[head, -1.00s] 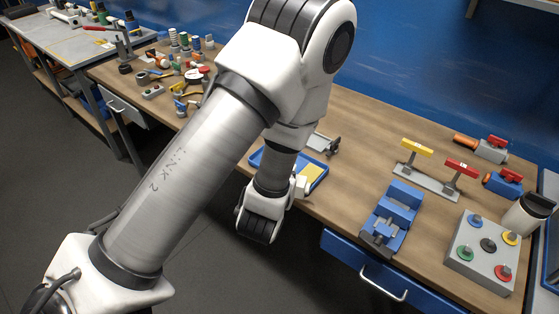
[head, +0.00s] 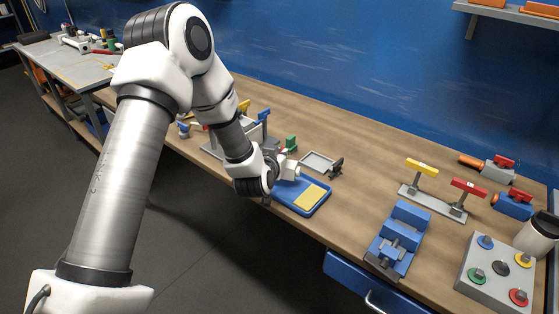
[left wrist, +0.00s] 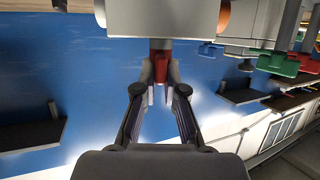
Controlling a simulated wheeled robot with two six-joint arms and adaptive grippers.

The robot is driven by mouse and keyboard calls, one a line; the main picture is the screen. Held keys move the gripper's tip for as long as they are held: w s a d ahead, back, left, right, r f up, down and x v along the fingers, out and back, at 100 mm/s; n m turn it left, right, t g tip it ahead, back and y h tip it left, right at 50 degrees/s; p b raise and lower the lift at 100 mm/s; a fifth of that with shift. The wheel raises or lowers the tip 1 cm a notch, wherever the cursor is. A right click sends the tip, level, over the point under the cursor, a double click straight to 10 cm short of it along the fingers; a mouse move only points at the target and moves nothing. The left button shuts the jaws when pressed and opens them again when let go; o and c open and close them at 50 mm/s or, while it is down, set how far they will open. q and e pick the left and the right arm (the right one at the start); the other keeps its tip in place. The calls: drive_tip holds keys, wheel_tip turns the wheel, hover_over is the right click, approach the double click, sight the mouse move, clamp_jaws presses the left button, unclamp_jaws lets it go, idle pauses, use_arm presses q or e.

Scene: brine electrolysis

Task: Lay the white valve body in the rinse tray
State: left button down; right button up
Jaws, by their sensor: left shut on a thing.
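My left gripper (head: 279,172) is shut on the white valve body (head: 291,172). In the left wrist view the fingers (left wrist: 160,85) close on a red part just below the big pale body (left wrist: 160,18), which has an orange end at its right. In the head view the valve body shows small, at the back left part of the blue tray (head: 322,206), which looks like the rinse tray. A yellow pad lies in that tray. I cannot tell whether the valve body touches the tray. The wrist hides the tray's left side. My right gripper is not in view.
A small grey tray (head: 318,161) stands just behind the blue tray. A blue vise (head: 398,240), a stand with yellow and red handles (head: 433,201) and a button box (head: 497,270) are to the right.

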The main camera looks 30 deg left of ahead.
use_arm(q)
wheel_tip(320, 180, down, 3)
drive_tip(key=shift+d+r, duration=0.1)
drive_tip(key=shift+r, duration=0.05)
drive_tip(key=shift+f, duration=0.45)
drive_tip(key=c, duration=1.3)
unclamp_jaws()
drive_tip(key=shift+o, duration=0.2)
drive_tip(key=shift+r+p, duration=0.3)
drive_tip(key=shift+p, duration=0.05)
drive_tip(key=b+v, duration=0.2)
drive_tip(key=v, duration=1)
drive_tip(key=s+d+f+m+g+h, duration=0.1)
drive_tip(key=s+d+f+g, duration=0.1)
drive_tip(key=s+f, duration=0.35)
drive_tip(key=s+d+f+m+g+h, duration=0.1)
drive_tip(key=s+d+f+g, duration=0.15)
drive_tip(key=f, duration=0.55)
drive_tip(key=s+d+f+g+h, duration=0.1)
drive_tip(key=s+d+f+g, duration=0.2)
drive_tip(key=f, duration=0.4)
drive_tip(key=s+d+f+g, duration=0.1)
drive_tip(key=s+f+g, duration=0.1)
drive_tip(key=s+f, duration=0.2)
drive_tip(key=s+d+f+m+g+h, duration=0.1)
drive_tip(key=s+d+f+g, duration=0.1)
drive_tip(key=s, duration=0.9)
wheel_tip(320, 180, down, 2)
drive_tip(key=shift+d+f+g, duration=0.2)
drive_tip(key=shift+g, duration=0.65)
